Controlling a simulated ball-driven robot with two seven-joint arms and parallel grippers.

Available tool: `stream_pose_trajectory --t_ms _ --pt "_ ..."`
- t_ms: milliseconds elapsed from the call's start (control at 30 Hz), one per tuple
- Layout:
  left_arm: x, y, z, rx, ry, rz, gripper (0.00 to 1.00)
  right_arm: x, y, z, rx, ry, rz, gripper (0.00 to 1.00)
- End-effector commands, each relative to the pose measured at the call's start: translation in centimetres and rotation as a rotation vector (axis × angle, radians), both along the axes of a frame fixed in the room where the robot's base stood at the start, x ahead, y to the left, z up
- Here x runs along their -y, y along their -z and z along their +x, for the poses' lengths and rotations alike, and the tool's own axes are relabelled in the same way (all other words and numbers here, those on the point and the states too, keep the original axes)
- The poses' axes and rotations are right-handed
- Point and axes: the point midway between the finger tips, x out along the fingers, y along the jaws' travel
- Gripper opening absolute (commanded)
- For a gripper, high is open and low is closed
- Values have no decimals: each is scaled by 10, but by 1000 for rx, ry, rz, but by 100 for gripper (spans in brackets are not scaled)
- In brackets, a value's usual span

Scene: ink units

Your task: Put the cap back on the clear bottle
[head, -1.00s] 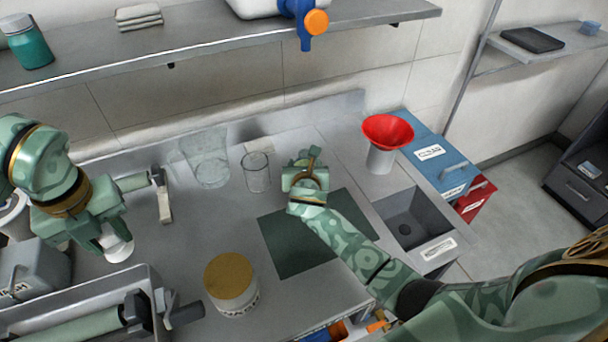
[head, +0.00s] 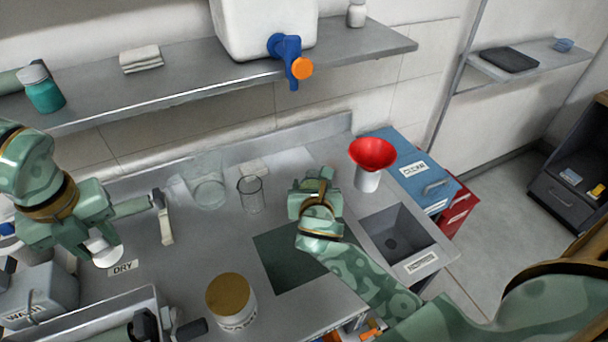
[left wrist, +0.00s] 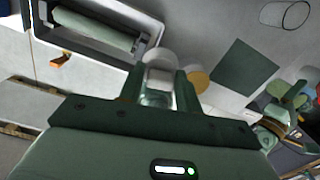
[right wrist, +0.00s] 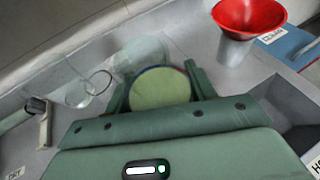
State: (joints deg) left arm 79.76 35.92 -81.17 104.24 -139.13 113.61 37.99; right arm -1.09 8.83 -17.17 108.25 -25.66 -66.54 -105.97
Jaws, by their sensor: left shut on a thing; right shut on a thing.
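My left gripper (head: 97,240) is at the left above the bench, shut on a white round piece (head: 108,257) that looks like the cap. The piece also shows between the fingers in the left wrist view (left wrist: 160,62). My right gripper (head: 318,190) is over the back of the dark green mat, shut on a round pale green thing (right wrist: 160,88); whether this is the clear bottle I cannot tell. The head view hides most of it behind the gripper. The two grippers are well apart.
A clear vessel (head: 207,188) and a glass beaker (head: 251,196) stand between the grippers. A tan-lidded jar (head: 231,300) stands in front. A red funnel (head: 372,153) and a sink (head: 397,238) are at right. The dark mat (head: 285,265) is bare. A shelf (head: 190,88) runs above.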

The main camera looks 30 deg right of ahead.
Motion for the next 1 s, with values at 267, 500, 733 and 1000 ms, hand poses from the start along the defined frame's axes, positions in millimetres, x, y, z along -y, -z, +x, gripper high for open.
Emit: stream_pose_trajectory --t_ms 267,500,733,1000 --pt "0 -9 0 2 0 0 13 -3 -14 -29 2 0 -1 17" --pt "0 -10 0 2 0 0 13 -3 -16 -34 3 1 -2 17" --pt "0 -9 0 2 0 0 13 -3 -16 -34 3 0 -1 17" --pt "0 -10 0 3 0 0 13 -3 -16 -34 3 0 0 14"
